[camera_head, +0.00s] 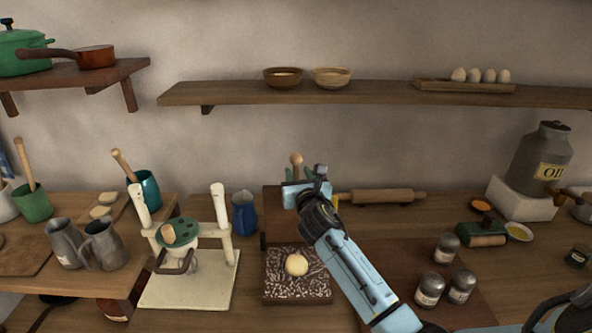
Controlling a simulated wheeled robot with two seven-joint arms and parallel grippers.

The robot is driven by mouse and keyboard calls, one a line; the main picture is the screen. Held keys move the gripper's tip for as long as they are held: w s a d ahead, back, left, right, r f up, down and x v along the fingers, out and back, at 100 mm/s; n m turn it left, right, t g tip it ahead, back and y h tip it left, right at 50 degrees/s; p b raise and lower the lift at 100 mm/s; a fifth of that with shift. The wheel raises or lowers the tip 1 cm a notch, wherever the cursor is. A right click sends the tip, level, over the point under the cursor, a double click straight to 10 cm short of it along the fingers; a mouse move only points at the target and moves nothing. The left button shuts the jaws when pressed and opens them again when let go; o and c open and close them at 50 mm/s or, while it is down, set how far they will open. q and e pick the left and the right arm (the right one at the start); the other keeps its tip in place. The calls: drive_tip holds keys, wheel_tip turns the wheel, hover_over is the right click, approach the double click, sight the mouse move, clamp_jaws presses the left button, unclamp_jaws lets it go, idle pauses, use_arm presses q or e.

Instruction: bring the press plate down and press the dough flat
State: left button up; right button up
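The dough (297,264) is a pale round ball on the dark, white-flecked press base (283,291). The brown wooden press plate (274,207) stands raised at the back of the base, largely hidden behind my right gripper. A wooden knob handle (296,159) shows at its top. My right gripper (300,174) is just in front of the handle, its teal fingertips apart with the knob showing between them. Contact with the handle cannot be made out. My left gripper is out of view.
A cream stand with a green-topped bowl (190,262) and a blue jug (244,213) are left of the press. A rolling pin (388,196) lies behind; several shakers (430,289) stand right, beside my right arm. A shelf (370,93) runs above.

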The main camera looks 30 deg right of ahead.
sight(297, 170)
drive_tip(key=shift+x, duration=1.65)
drive_tip(key=shift+c, duration=0.4)
clamp_jaws()
